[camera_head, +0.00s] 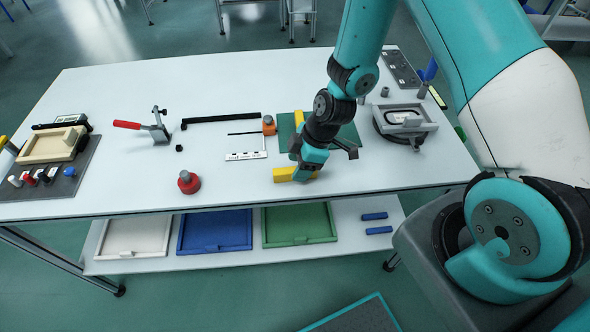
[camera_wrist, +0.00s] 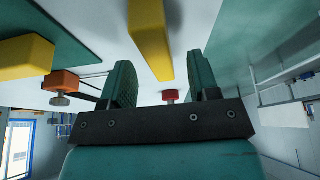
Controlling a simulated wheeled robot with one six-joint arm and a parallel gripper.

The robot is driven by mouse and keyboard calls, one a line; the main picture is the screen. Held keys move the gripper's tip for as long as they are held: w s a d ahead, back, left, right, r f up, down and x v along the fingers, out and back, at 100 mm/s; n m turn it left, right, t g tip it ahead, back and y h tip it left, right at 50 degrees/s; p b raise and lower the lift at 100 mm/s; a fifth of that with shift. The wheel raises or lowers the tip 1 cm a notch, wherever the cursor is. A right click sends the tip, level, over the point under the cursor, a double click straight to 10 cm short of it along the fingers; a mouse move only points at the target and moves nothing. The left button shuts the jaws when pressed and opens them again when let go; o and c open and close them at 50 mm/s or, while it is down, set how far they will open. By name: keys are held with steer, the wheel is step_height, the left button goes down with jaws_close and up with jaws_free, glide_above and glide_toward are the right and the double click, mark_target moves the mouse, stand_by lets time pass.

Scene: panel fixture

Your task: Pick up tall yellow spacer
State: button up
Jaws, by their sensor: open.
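Two yellow blocks are in view, and I cannot tell for sure which is the tall yellow spacer. One yellow block (camera_head: 284,174) lies on the white table near its front edge, right at my gripper (camera_head: 303,173), which partly hides it. In the wrist view a long yellow block (camera_wrist: 150,38) shows beyond the gap between the fingers of my gripper (camera_wrist: 160,68). The fingers are apart with nothing clearly held. The other yellow block (camera_head: 299,117) is at the green mat (camera_head: 285,127), partly behind my arm; a yellow block (camera_wrist: 26,57) also shows at left in the wrist view.
An orange-topped piece (camera_head: 269,125) and a white label strip (camera_head: 245,155) lie left of my gripper. A red knob (camera_head: 188,182) stands further left, with a red-handled clamp (camera_head: 154,127) behind it. A grey fixture (camera_head: 404,120) is at right. Trays sit on the shelf below.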

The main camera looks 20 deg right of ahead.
steer(key=shift+x, duration=1.25)
steer(key=shift+f, duration=0.1)
steer(key=shift+c, duration=0.4)
jaws_close()
